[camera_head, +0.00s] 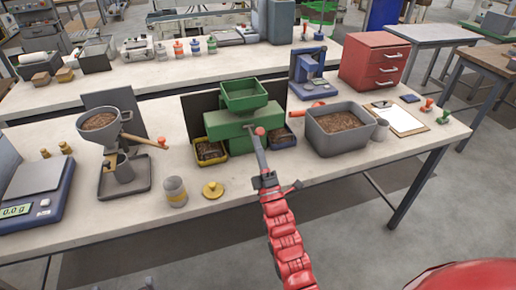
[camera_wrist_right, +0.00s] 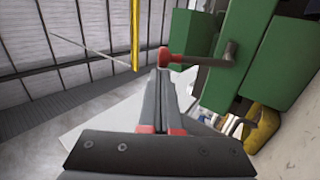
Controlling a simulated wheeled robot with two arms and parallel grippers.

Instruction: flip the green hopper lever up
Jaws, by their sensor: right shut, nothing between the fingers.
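The green hopper machine (camera_head: 229,128) stands mid-table, with a green hopper (camera_head: 245,95) on top. Its lever has a red knob (camera_head: 260,131) at the front of the body. In the right wrist view the lever (camera_wrist_right: 205,61) is a short dark rod from the green housing (camera_wrist_right: 228,75), ending in the red knob (camera_wrist_right: 164,56). My right gripper (camera_head: 256,140) is shut and empty, its tips close to the knob. In the wrist view its fingertips (camera_wrist_right: 161,72) appear just below the knob; I cannot tell whether they touch. My left gripper is not in view.
Yellow (camera_head: 211,161) and blue (camera_head: 282,143) trays of pellets flank the machine's base. A grey pellet bin (camera_head: 340,146) stands to the right.

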